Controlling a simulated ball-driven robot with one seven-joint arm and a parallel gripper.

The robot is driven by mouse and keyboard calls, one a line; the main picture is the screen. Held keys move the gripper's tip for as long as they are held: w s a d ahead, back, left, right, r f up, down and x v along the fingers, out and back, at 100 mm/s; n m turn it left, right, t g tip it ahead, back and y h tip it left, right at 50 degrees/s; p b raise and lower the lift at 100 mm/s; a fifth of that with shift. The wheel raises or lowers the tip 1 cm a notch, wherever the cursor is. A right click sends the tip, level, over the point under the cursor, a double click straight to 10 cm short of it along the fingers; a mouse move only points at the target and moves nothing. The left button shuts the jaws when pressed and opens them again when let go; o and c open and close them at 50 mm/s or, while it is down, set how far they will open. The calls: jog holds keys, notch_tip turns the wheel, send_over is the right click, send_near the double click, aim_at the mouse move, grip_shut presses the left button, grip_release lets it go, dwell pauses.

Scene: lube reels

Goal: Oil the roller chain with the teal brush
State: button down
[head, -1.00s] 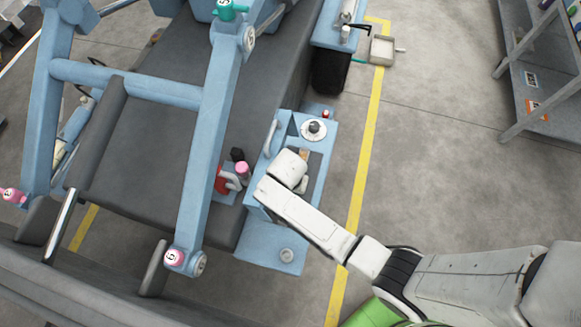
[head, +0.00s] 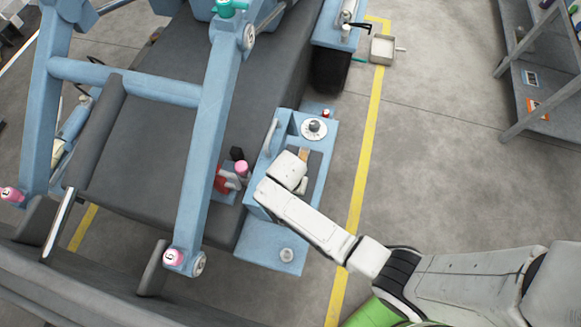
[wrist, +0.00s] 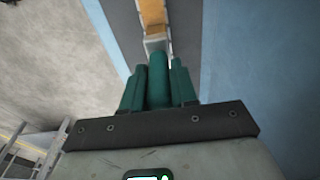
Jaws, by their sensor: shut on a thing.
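The teal brush (wrist: 159,85) shows in the wrist view, its handle between the two dark teal fingers of my gripper (wrist: 158,72). My gripper is shut on the handle. The brush's pale ferrule and tan bristles point away from me, over a dark grey strip (wrist: 127,22) edged by blue surfaces. In the head view the tan bristles (head: 305,154) show just past my white wrist, over the dark recess of the blue box. My wrist hides the handle there. I cannot make out the roller chain, nor whether the bristles touch the surface below.
The blue box (head: 270,240) carries a round white dial (head: 314,128) beside my wrist. A blue frame (head: 207,150) stands over the wide dark belt (head: 150,150) at left. A small tray (head: 382,50) lies by the yellow line. The floor at right is open up to a grey shelf (head: 530,100).

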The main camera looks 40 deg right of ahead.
jog(key=shift+s+a+r, duration=0.1)
jog(key=shift+s+a, duration=0.25)
jog(key=shift+a, duration=0.05)
jog(key=shift+a+p, duration=0.1)
jog(key=shift+p, duration=0.2)
jog(key=shift+s+a, duration=0.3)
jog(key=shift+a, duration=0.1)
notch_tip(320, 180, up, 7)
jog(key=p, duration=0.7)
